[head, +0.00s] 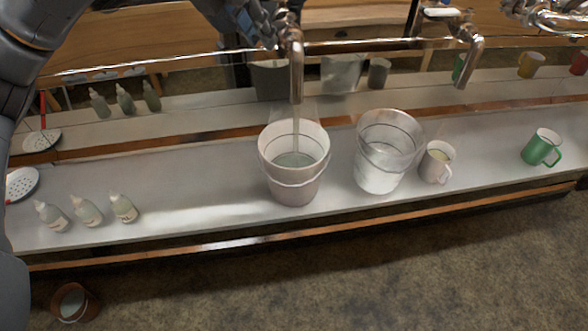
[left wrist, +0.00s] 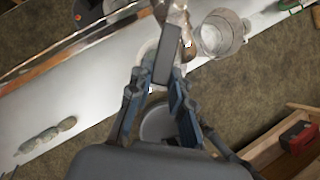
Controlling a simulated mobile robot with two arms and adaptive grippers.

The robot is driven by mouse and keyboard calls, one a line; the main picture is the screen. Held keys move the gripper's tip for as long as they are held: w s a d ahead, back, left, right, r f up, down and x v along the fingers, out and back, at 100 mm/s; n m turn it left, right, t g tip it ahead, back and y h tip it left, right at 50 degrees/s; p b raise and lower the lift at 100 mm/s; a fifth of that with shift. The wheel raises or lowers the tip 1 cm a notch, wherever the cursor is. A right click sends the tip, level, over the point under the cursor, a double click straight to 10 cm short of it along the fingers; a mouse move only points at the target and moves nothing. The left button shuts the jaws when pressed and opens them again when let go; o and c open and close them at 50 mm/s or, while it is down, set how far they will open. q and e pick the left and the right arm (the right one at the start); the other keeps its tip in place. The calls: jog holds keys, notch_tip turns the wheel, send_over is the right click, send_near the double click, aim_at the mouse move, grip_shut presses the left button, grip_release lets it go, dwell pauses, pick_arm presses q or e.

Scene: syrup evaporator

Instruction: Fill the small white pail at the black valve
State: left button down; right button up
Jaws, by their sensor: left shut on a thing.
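The small white pail (head: 291,182) stands upright on the steel counter under a metal spout (head: 296,72). A clear stream falls from the spout into it. Liquid (head: 296,160) stands inside, its surface below the dark line that rings the inner wall. My left gripper (head: 268,25) is at the top of the head view, by the spout. In the left wrist view, its fingers (left wrist: 165,88) are shut on a dark grey bar (left wrist: 168,55), which appears to be the black valve's handle. The handle is hidden in the head view. My right gripper is not in view.
A translucent pail (head: 391,135) with white lower contents stands right of the white pail. A pale mug (head: 434,168) and a green mug (head: 535,147) are further right. Several bottles (head: 88,212) and a skimmer (head: 20,184) are left. A brown bucket (head: 73,301) sits on the floor.

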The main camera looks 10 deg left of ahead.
pick_arm(q)
jog(key=shift+w+a+m+g+h, duration=0.3)
jog(key=shift+w+a+m+h, duration=0.15)
jog(key=shift+a+m, duration=0.35)
jog(key=shift+d+r, duration=0.1)
jog(key=shift+d, duration=0.05)
jog(key=a+m+p, duration=0.1)
jog(key=w+m+g+h+p, duration=0.1)
jog(key=m, duration=0.1)
jog(key=shift+w+a, duration=0.3)
jog(key=shift+a, duration=0.05)
